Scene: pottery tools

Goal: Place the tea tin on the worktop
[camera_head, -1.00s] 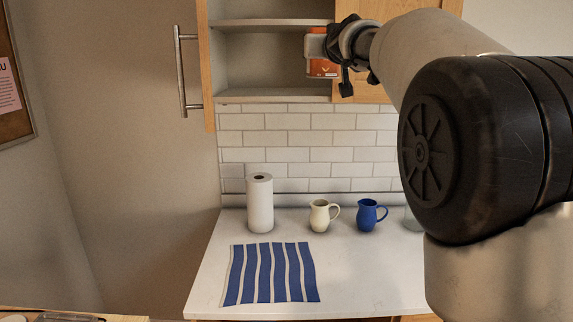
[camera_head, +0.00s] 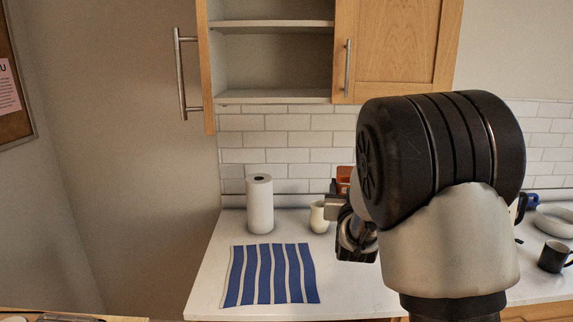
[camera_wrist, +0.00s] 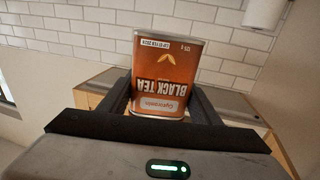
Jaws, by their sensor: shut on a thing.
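The orange tea tin (camera_wrist: 166,75), with "BLACK TEA" on its label, is between the two fingers of my gripper (camera_wrist: 165,105) in the wrist view. The label reads upside down there. My gripper is shut on it. In the head view, a small orange part of the tin (camera_head: 344,178) shows beside my gripper (camera_head: 338,205), and my arm hides the rest. The tin is in front of the tiled wall, near the white worktop (camera_head: 345,285). I cannot tell the gap between tin and worktop.
A paper towel roll (camera_head: 260,205) and a cream jug (camera_head: 319,217) stand at the back of the worktop. A striped blue cloth (camera_head: 271,274) lies in front. A black mug (camera_head: 554,256) and a pale bowl (camera_head: 556,221) are at the right. The open cupboard (camera_head: 272,60) is above.

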